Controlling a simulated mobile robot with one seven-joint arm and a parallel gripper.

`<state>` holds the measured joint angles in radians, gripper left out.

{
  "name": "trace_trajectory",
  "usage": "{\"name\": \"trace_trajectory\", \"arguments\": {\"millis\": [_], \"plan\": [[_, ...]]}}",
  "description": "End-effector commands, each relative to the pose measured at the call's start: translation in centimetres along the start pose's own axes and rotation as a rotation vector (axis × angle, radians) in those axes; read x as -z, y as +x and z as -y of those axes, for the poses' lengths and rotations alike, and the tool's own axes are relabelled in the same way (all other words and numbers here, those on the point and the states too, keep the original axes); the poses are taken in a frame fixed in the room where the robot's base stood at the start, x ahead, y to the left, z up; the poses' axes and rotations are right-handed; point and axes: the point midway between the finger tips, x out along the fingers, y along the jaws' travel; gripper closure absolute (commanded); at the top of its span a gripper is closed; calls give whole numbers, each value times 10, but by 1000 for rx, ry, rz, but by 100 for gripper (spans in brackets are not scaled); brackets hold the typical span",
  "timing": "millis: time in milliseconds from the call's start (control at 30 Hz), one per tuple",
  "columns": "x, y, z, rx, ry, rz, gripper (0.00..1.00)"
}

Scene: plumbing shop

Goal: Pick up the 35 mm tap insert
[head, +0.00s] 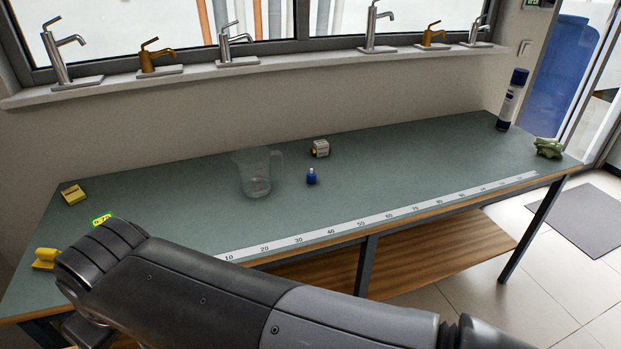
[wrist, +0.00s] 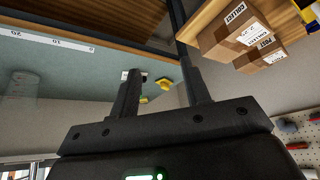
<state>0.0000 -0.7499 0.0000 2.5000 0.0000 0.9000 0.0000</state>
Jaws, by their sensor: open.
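A small blue piece with a pale top (head: 311,176), which looks like the tap insert, stands upright on the green bench top (head: 400,165), right of a clear jug. No size marking can be read on it. My arm crosses the bottom of the head view, and its end hides the gripper there. In the wrist view my gripper (wrist: 160,60) is open, its two dark fingers wide apart with nothing between them. It is near the left end of the bench, well away from the blue piece. I cannot make out the blue piece in the wrist view.
The clear jug (head: 257,173) and a small box (head: 320,148) stand near the blue piece. Yellow items (head: 73,194) lie at the left end. A spray can (head: 511,100) and green cloth (head: 548,148) are far right. Cardboard boxes (wrist: 235,32) sit on a shelf near my right finger.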

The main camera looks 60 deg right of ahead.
Motion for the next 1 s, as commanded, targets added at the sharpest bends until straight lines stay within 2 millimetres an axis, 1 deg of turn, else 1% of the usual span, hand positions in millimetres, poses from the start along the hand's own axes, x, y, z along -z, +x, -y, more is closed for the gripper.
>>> {"name": "trace_trajectory", "arguments": {"millis": [233,400,600,667,767,867,1000], "plan": [[0,0,0,0,0,0,56],[0,0,0,0,0,0,43],[0,0,0,0,0,0,43],[2,-4,0,0,0,-2,43],[12,-20,0,0,0,-5,43],[28,-49,0,0,0,-7,43],[66,-51,-20,-55,25,20,43]]}}
